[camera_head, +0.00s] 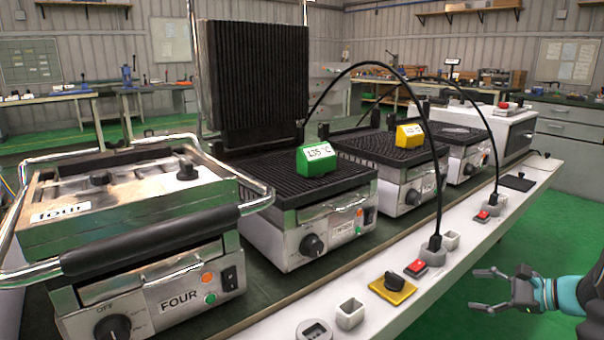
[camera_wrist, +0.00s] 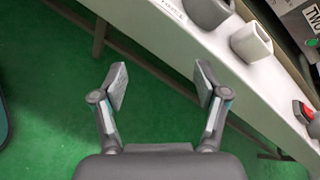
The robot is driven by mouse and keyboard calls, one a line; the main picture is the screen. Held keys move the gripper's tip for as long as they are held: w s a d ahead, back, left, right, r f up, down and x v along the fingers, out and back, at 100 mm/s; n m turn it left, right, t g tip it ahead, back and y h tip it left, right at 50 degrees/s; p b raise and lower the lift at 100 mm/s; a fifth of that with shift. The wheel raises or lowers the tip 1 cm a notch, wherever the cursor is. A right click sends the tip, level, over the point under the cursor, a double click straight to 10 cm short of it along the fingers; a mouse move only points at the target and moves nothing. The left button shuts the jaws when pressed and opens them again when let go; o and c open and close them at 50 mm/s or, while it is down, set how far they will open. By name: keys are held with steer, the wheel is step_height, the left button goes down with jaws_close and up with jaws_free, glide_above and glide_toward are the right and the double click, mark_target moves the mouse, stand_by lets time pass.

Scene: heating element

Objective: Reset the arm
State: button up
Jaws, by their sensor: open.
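My gripper (camera_head: 488,289) is at the lower right of the head view, in front of the long bench and over the green floor. Its two fingers are spread and nothing is between them. In the wrist view my gripper (camera_wrist: 160,88) is also open and empty. Its fingertips point toward the bench edge, with green floor showing between and below them.
A white panel (camera_head: 440,269) with switches and sockets runs along the bench front. Contact grills stand behind it, one labelled FOUR (camera_head: 150,285) and one bearing a green 135 °C block (camera_head: 316,158). A yellow block (camera_head: 410,136) sits further back. Green floor (camera_head: 555,215) is clear at right.

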steer(key=s+a+n+g+h, duration=0.65)
steer(key=s+a+n, duration=0.35)
steer(key=s+a, duration=0.35)
steer(key=s+a+r+n+t+h+p, duration=0.2)
steer(key=s+a+r+n+t+h, duration=0.1)
steer(key=s+a+r+n, duration=0.5)
steer(key=s+a+n, duration=0.1)
steer(key=s+a, duration=0.2)
steer(key=a, duration=0.1)
steer(key=shift+r+n, duration=0.2)
steer(key=shift+n, duration=0.2)
steer(key=shift+s, duration=0.1)
